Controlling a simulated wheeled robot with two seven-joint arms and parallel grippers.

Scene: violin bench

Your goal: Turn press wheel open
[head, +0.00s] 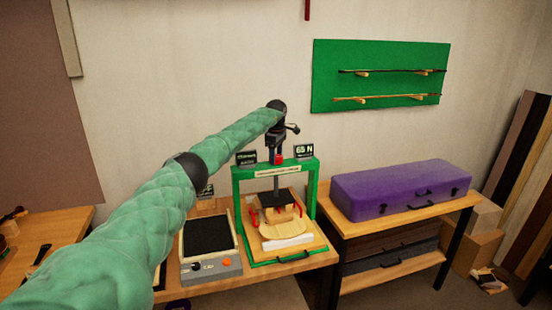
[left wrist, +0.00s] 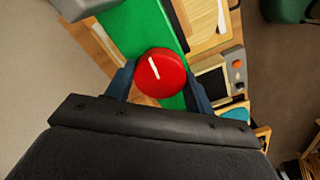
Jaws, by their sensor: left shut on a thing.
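The green press frame (head: 236,210) stands on the bench in the head view, with a dark vertical screw down its middle. A black plate at the screw's lower end is over a pale wooden violin part (head: 283,230). The round red press wheel (left wrist: 160,73) with a white mark shows in the left wrist view; only a bit of red (head: 279,159) shows in the head view. My left gripper (left wrist: 160,82) is above the press, its two fingers shut on opposite sides of the wheel. It also shows in the head view (head: 279,148). My right gripper is not in view.
A grey device (head: 212,270) with a black top and an orange knob stands left of the press. A purple case (head: 400,187) lies on the bench to the right. A small display reading "65 N" (head: 304,150) sits on the press. A green wall panel (head: 380,76) holds bows.

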